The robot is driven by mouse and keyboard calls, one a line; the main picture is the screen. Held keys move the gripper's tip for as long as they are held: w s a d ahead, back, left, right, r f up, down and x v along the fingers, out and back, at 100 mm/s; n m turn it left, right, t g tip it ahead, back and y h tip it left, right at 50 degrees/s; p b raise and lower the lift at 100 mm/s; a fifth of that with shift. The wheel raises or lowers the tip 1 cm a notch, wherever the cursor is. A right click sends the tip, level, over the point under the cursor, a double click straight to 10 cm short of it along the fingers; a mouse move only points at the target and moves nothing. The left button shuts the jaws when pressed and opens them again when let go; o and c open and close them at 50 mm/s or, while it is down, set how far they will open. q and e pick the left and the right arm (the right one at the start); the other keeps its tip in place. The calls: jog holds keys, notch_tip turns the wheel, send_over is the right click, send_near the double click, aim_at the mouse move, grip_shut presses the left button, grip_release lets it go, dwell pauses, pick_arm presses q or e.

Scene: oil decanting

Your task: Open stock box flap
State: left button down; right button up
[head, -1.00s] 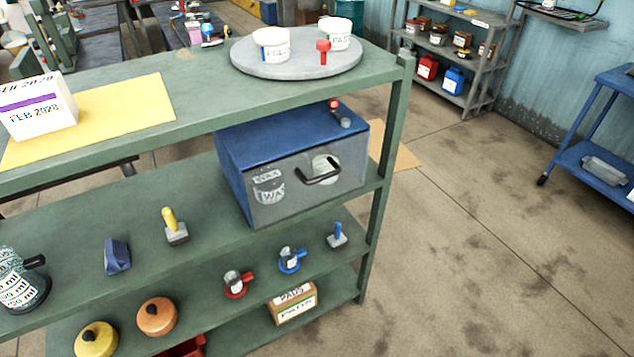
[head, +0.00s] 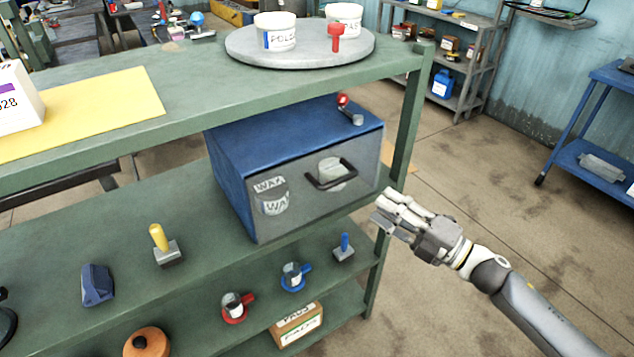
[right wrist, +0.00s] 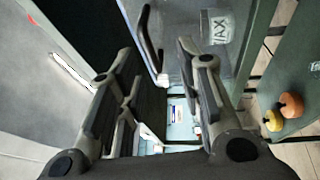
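The stock box (head: 240,146) is blue and stands at the right end of the middle shelf. My right gripper (head: 382,204) is to the right of the flap, apart from the handle. In the right wrist view its fingers (right wrist: 156,55) are spread with nothing held. There the handle (right wrist: 147,40) shows beyond the gap between the fingertips, in front of the flap (right wrist: 222,60). My left gripper is not in view.
A green shelf post (head: 410,125) stands just right of the box. The upper shelf (head: 200,95) runs above it, with a grey round tray (head: 300,60) and white tubs. A small red-knobbed item (head: 347,108) sits on the box top.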

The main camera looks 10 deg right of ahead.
aim_at(340, 178)
jog(key=shift+n+g+y, duration=0.3)
jog(key=shift+n+y, duration=0.2)
jog(key=shift+n, duration=0.1)
jog(key=p+x, duration=0.1)
jog(key=x, duration=0.2)
jog(key=r+p+x, duration=0.1)
jog(key=x, duration=0.2)
jog(key=s+p+x, duration=0.1)
jog(key=x, duration=0.3)
jog(key=shift+a+r, duration=0.35)
jog(key=shift+a, duration=0.05)
jog(key=shift+w+a, duration=0.5)
jog(key=shift+w, duration=0.05)
jog(key=shift+c, duration=0.2)
grip_shut()
